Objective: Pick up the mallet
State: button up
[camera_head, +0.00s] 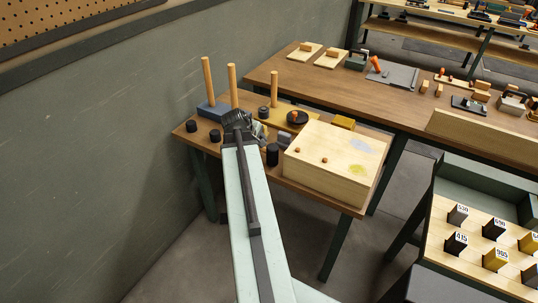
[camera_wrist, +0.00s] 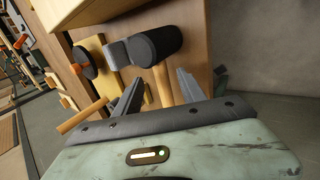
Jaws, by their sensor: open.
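The mallet (camera_wrist: 156,45) shows in the wrist view with a thick black head and a pale wooden handle (camera_wrist: 162,84). The handle runs from the head down towards my gripper. My gripper (camera_wrist: 159,82) is open, with one finger on each side of the handle; I cannot tell whether either finger touches it. In the head view my gripper (camera_head: 241,124) is over the small wooden table (camera_head: 345,206), left of the pale wooden box. My arm and gripper partly hide the things there, and the mallet is hard to make out.
The pale wooden box (camera_head: 335,162) stands right of my gripper. Wooden posts (camera_head: 207,82) stand behind and left of it, near black cylinders (camera_head: 215,136). A grey block (camera_wrist: 116,53) lies close to the mallet head. A long workbench (camera_head: 300,72) stands behind.

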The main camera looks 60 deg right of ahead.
aim_at(262, 150)
jog(key=b+x, duration=0.4)
jog(key=x, duration=0.1)
jog(key=shift+w+f, duration=0.25)
jog(key=shift+f, duration=0.1)
jog(key=shift+r, duration=0.2)
jog(key=shift+c, duration=0.3)
grip_shut()
